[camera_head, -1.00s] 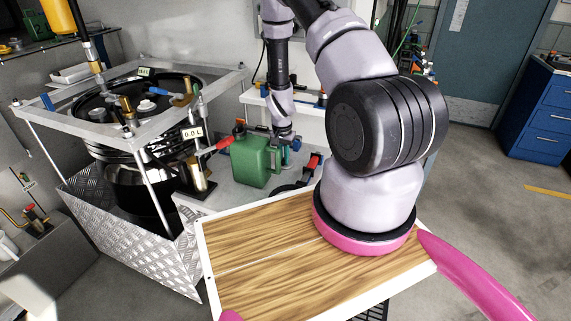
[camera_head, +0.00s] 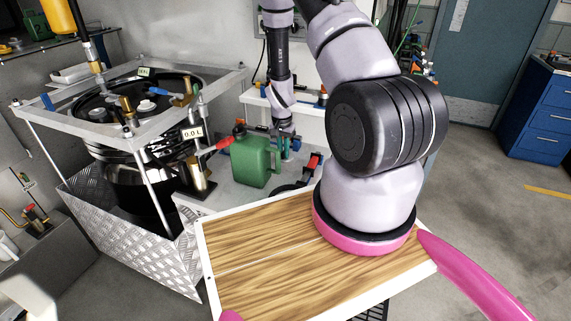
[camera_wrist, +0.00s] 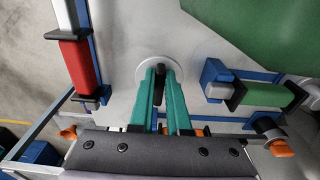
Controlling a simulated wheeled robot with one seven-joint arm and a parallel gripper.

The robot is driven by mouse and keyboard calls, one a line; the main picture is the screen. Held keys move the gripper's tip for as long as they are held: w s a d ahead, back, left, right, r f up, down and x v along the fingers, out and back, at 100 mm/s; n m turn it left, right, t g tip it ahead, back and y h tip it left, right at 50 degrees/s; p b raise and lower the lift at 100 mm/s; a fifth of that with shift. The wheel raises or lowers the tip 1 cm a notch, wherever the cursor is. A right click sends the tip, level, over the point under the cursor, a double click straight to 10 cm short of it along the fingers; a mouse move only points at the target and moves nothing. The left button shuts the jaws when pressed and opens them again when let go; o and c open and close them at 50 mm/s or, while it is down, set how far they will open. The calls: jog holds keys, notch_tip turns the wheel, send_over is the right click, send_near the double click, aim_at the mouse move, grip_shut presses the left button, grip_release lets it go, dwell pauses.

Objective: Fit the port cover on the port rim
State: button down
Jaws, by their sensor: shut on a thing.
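My gripper (camera_wrist: 160,92) is shut on a narrow black grip (camera_wrist: 159,84) between its teal fingers in the wrist view. The grip stands at the middle of a pale round disc (camera_wrist: 148,69), which looks like the port cover. I cannot tell whether the disc touches the grey surface below. In the head view, my gripper (camera_head: 284,147) is just right of the green can, and the disc cannot be made out there. The strapped black tank (camera_head: 130,185) stands at the left, with several fittings on top. I cannot make out for certain which part is the port rim.
The green can (camera_head: 254,160) stands on the light bench top. In the wrist view, a red handle (camera_wrist: 76,65) lies left of my gripper and a green handle (camera_wrist: 265,95) right. A metal frame (camera_head: 80,118) surrounds the tank top.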

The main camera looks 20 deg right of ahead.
jog(key=shift+r, duration=1.2)
